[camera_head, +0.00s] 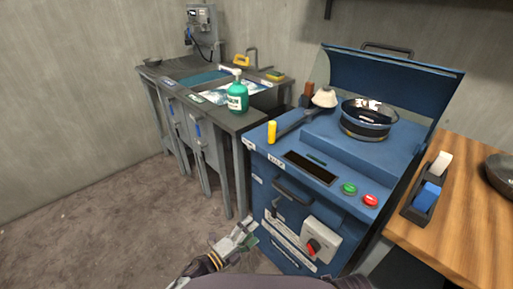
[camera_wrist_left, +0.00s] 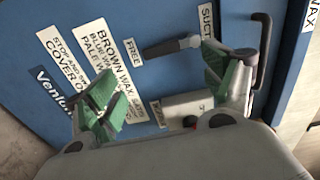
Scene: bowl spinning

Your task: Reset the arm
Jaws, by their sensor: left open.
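My left gripper (camera_head: 243,238) is low in front of the blue machine (camera_head: 270,170) in the head view. In the left wrist view the left gripper (camera_wrist_left: 160,88) is open, its green-padded fingers spread wide with nothing between them. A black lever (camera_wrist_left: 170,47) on the blue panel shows beyond the fingertips, between labels reading "FREE" and, partly hidden, "SUCT". I see no contact between gripper and lever. My right gripper is in neither view.
The machine carries a dark bowl (camera_head: 368,116) under a raised blue lid (camera_head: 390,80), green (camera_head: 349,189) and red (camera_head: 370,201) buttons, and a red knob (camera_head: 313,247). A sink bench with a green bottle (camera_head: 237,97) stands left, a wooden table (camera_head: 465,215) right. Floor at left is clear.

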